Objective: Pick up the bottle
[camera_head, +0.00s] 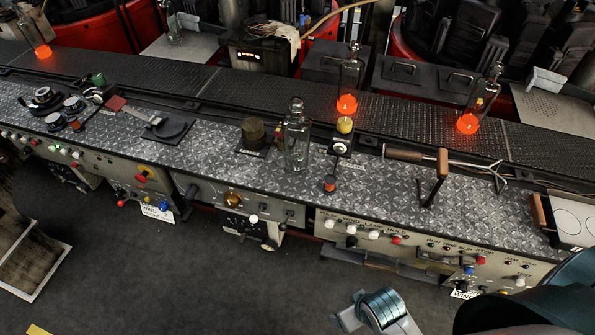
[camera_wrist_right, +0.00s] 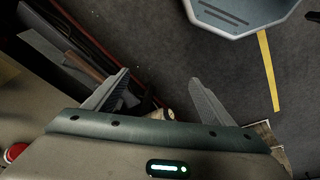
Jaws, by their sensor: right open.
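A clear glass bottle (camera_head: 297,140) stands upright on the diamond-plate top of the console (camera_head: 215,130), near its middle in the head view. Its neck is narrower than its body and nothing holds it. My right gripper (camera_wrist_right: 160,77) is open and empty in the right wrist view, with its two fingers spread apart. The bottle does not show in that view. Teal and grey parts of my own arm show at the bottom and lower right of the head view, well apart from the bottle. My left gripper is not in view.
Bottles with glowing orange bases, such as one (camera_head: 348,85), stand on the dark conveyor behind. Beside the clear bottle are a dark round knob (camera_head: 253,132), a yellow-topped post (camera_head: 343,133) and a small orange-topped knob (camera_head: 330,184). A handled tool (camera_head: 436,175) stands further right.

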